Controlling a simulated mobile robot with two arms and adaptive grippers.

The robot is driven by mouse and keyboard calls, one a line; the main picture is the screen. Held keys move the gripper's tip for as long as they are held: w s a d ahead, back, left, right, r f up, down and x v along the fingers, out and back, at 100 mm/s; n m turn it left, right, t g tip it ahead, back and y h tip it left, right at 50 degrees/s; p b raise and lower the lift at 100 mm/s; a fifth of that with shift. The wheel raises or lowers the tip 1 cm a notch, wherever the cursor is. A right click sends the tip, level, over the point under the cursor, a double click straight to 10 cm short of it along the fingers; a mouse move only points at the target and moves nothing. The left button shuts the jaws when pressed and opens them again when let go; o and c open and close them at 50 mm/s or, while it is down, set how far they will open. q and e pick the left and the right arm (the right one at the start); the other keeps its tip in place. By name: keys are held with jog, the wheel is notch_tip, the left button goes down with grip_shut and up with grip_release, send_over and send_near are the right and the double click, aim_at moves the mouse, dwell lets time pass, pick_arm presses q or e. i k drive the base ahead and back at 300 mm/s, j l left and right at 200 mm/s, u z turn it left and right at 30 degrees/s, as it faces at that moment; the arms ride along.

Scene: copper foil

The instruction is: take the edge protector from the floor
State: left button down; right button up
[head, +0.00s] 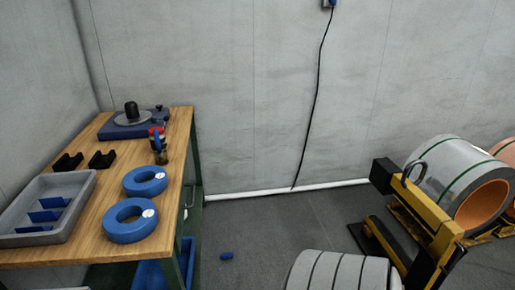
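A small blue piece (227,256), the only small loose item I see on the floor, lies on the dark grey floor to the right of the workbench. It is too small to make out its exact shape, so I cannot confirm that it is the edge protector. Neither of my grippers shows in the head view.
A wooden-topped workbench (100,216) at left carries two blue rings (129,234), a grey tray (70,187) and tools. A white banded cylinder (340,272) and a yellow-black frame (432,216) stand at right.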

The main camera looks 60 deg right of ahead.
aim_at(227, 255)
jog(key=z, duration=1.75)
jog(key=i+l+u, duration=0.2)
jog(key=u, duration=0.2)
jog(key=i+l+u, duration=0.15)
jog(key=u, duration=0.25)
jog(key=i+l+u, duration=0.15)
jog(key=l+u, duration=0.25)
